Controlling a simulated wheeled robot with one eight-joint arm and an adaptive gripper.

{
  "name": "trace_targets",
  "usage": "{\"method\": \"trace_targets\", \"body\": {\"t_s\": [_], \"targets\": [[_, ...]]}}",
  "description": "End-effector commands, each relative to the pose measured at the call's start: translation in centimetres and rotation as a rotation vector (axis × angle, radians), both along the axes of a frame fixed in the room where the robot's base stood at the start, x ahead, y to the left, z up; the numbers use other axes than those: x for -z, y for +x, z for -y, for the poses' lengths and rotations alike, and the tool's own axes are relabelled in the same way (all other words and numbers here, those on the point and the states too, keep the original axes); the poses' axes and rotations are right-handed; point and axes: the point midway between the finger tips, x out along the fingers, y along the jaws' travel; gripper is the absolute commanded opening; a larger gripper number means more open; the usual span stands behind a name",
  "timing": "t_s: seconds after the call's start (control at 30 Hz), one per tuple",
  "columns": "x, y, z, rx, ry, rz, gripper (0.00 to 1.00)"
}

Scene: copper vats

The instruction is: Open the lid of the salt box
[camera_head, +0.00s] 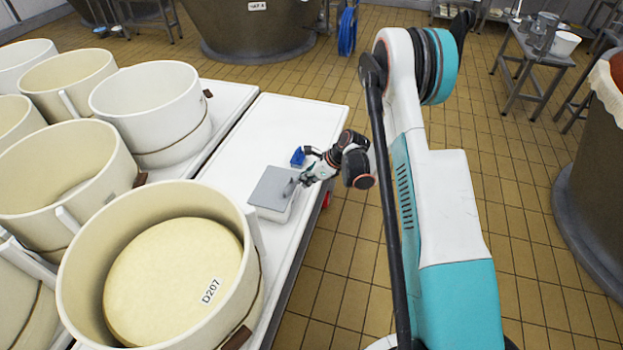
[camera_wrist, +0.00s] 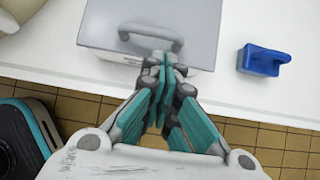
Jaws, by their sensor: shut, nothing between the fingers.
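The salt box (camera_head: 271,212) stands on the white table with its flat grey lid (camera_head: 272,187) lying closed on top. In the wrist view the lid (camera_wrist: 200,18) fills the top middle, with a raised grey handle (camera_wrist: 146,34) near its front edge. The white front of the box (camera_wrist: 110,53) shows below the lid. My gripper (camera_wrist: 163,62) is shut and empty, its teal and grey fingertips at the front edge of the lid, just below and right of the handle. I cannot tell whether they touch it. In the head view my gripper (camera_head: 301,181) is at the box's right side.
A blue object (camera_wrist: 262,59), also in the head view (camera_head: 298,156), lies on the table beside the box. Large cream moulds (camera_head: 160,270) crowd the left.

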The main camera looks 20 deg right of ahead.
Motion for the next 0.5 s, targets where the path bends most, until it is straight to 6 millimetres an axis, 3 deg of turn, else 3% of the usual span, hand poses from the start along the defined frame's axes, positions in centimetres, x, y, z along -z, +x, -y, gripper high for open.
{"method": "trace_targets", "body": {"t_s": [0.2,0.5], "targets": [[2.3,0.9,-1.3,-0.001,0.0,-0.001,0.0],[2.6,1.2,-1.7,-0.001,-0.001,0.0,0.0]]}}
